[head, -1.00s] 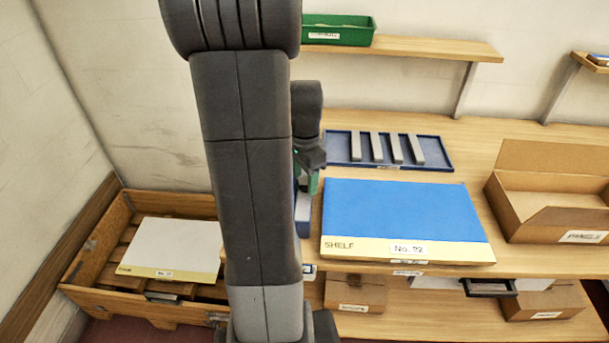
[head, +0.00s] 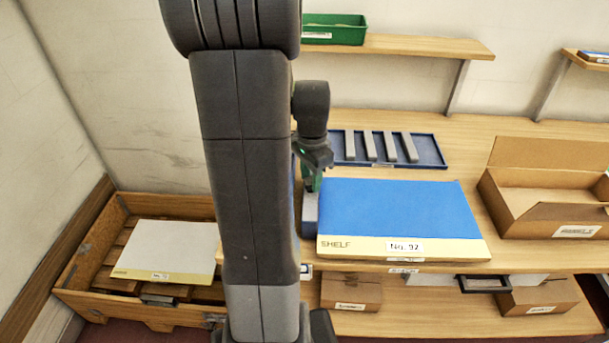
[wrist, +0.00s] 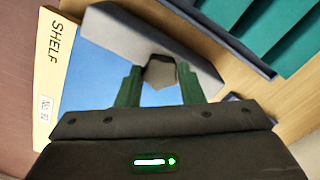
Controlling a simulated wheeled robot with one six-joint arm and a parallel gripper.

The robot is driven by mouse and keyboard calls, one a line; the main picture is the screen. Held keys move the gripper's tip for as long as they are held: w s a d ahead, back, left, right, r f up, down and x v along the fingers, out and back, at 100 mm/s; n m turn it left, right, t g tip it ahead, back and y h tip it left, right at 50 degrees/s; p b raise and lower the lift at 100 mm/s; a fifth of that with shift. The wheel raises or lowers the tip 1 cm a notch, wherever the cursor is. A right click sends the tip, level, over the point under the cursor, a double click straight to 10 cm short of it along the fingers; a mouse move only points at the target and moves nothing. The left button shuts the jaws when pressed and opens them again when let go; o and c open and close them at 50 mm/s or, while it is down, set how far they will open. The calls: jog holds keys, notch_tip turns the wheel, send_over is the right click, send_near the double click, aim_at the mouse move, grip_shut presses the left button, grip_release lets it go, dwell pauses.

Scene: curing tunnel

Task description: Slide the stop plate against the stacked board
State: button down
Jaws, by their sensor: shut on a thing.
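The stacked board (head: 395,208) is blue with a yellow front strip marked SHELF and a number label. It lies flat near the bench's front edge and also shows in the wrist view (wrist: 95,75). The stop plate (head: 309,217) is a grey bar along the board's left side; it also shows in the wrist view (wrist: 110,30). I see no clear gap between them in the head view. My gripper (wrist: 159,75) has its green fingers shut on the stop plate's dark, faceted knob (wrist: 160,70). In the head view, my gripper (head: 313,184) is partly hidden by my arm.
A blue tray (head: 436,163) with several grey bars lies behind the board. An open cardboard box (head: 522,212) stands at the right. A wooden crate (head: 75,277) holding a pale board (head: 165,248) is at the lower left. A green bin (head: 335,30) sits on the shelf above.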

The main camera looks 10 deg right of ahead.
jog(key=c, duration=1)
grip_release()
jog(key=shift+o, duration=0.2)
notch_tip(320, 180, up, 14)
jog(key=shift+f, duration=0.1)
notch_tip(320, 180, down, 13)
jog(key=shift+f, duration=0.2)
jog(key=shift+w+a+f, duration=0.1)
jog(key=shift+a+f, duration=0.05)
jog(key=shift+f, duration=0.15)
jog(key=shift+w+a+r, duration=0.1)
jog(key=shift+w+a, duration=0.1)
jog(key=shift+a, duration=0.55)
jog(key=shift+d, duration=0.1)
